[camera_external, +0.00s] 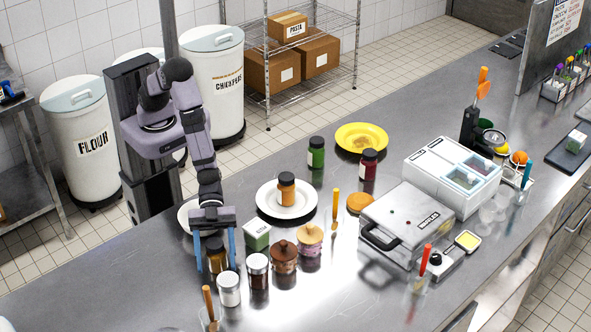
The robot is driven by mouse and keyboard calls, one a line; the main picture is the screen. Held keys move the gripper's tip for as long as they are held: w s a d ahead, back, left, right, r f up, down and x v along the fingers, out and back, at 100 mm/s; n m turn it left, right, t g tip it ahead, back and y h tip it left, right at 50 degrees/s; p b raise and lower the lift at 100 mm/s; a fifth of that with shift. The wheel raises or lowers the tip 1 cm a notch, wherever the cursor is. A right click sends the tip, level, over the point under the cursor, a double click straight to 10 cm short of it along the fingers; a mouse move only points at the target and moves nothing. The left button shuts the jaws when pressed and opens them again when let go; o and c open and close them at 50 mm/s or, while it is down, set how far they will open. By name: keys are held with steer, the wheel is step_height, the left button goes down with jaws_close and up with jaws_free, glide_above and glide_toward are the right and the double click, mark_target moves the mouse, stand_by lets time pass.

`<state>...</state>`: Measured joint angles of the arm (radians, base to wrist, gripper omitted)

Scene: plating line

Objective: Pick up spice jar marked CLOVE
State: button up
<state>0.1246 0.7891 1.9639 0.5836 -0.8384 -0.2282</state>
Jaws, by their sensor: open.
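My gripper (215,256) points down at the left of the steel counter, its two blue fingers apart. A jar with brownish contents (217,262) stands upright between them, its top partly hidden by the gripper; I cannot tell if the fingers touch it. Other jars stand nearby: a pale jar (229,290) and a dark brown jar (258,272) just in front and to the right, an orange jar (287,190) on a white plate (268,203), a green jar (316,153) and a dark red jar (368,166). The labels are too small to read, so I cannot tell which says CLOVE.
A green-and-white box (257,236) and two lidded pots (284,258) (310,241) stand right of my gripper. An orange-handled utensil (208,303) stands in front. A yellow plate (376,133) and waffle maker (407,225) are farther right. The counter's left front is clear.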

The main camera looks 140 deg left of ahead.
steer(key=c, duration=1.3)
step_height(320, 180, up, 10)
steer(key=b, duration=0.1)
